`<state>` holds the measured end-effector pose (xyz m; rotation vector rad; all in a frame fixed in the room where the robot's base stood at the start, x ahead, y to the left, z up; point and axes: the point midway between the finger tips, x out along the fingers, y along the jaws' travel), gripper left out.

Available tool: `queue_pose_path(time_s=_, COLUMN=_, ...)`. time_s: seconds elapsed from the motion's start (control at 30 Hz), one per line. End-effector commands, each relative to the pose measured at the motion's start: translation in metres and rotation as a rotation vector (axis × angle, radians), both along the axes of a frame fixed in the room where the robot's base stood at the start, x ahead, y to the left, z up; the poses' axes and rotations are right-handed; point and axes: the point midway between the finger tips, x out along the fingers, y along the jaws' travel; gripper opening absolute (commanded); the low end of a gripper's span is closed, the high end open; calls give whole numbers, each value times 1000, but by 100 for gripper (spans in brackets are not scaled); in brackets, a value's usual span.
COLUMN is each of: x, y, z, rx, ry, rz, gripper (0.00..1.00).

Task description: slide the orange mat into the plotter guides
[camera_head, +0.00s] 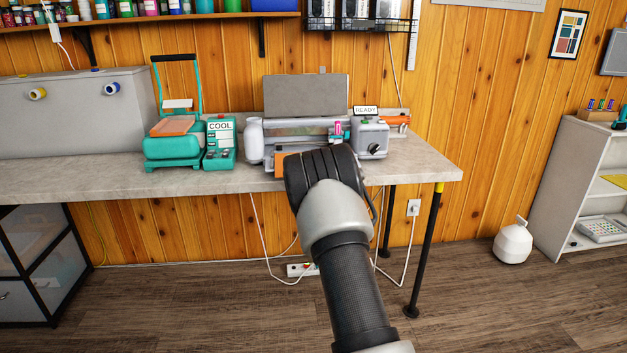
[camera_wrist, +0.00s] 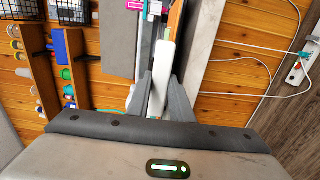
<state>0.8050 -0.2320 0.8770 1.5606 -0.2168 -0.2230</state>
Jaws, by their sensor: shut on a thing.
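The orange mat (camera_head: 281,164) shows as a small patch at the plotter's front, left of my gripper (camera_head: 325,178). In the wrist view an orange strip (camera_wrist: 174,20) shows beyond the fingers. My gripper (camera_wrist: 161,90) is shut on the mat, around a pale edge between the fingers. My own wrist hides the fingers and most of the mat in the head view. I cannot tell whether the mat is inside the guides.
A teal heat press (camera_head: 173,140) and a COOL control box (camera_head: 220,143) stand left of the plotter. A pink and teal carriage (camera_head: 338,131) sits at the plotter's front. White cables hang below the worktop (camera_head: 430,163). The floor at right is mostly clear.

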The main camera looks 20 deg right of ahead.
Motion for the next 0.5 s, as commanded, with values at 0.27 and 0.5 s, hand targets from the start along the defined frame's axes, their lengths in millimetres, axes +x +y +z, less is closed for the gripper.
queue_pose_path(time_s=0.27, x=6, y=-1, z=1, rx=0, ry=-1, rz=0, gripper=0)
queue_pose_path(time_s=0.5, x=6, y=-1, z=1, rx=0, ry=-1, rz=0, gripper=0)
